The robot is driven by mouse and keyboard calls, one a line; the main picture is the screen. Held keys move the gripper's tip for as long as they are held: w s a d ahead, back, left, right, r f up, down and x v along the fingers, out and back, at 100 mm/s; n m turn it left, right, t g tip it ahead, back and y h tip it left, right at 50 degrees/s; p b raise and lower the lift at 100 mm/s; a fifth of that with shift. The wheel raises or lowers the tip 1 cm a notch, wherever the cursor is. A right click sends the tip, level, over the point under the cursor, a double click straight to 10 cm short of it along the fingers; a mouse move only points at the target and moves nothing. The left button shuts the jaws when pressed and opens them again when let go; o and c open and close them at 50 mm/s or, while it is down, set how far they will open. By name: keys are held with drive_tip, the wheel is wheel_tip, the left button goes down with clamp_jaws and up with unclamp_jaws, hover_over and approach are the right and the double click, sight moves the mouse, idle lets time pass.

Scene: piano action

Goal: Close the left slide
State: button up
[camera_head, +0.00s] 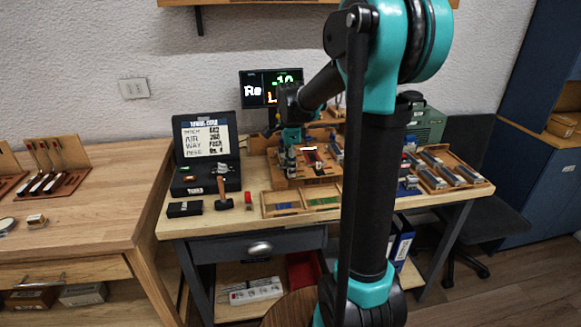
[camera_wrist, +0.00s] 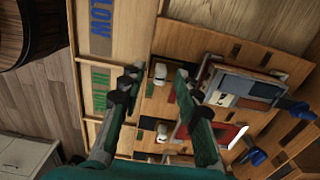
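A wooden fixture (camera_head: 318,176) stands on the workbench in the head view, partly hidden behind my arm. The wrist view shows two small white-topped pieces on it, which look like slide knobs. One (camera_wrist: 159,72) lies between my fingertips; the other (camera_wrist: 162,133) sits lower in that picture. By the label trays' order, the upper one appears to be the left one. I cannot tell how far either slide is open. My gripper (camera_wrist: 157,76) is open, its fingers on either side of the upper knob with gaps visible. In the head view my gripper (camera_head: 291,136) is small and its fingers are unclear.
Trays with blue and green labels (camera_head: 284,211) lie along the bench front. A black case with a screen (camera_head: 205,150) and a hammer (camera_head: 223,195) are at left. A tray of several blocks (camera_head: 442,170) is at right. A block stack (camera_wrist: 243,88) stands beside my right finger.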

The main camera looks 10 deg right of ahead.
clamp_jaws()
idle(0.5)
drive_tip(key=shift+w, duration=1.55)
unclamp_jaws()
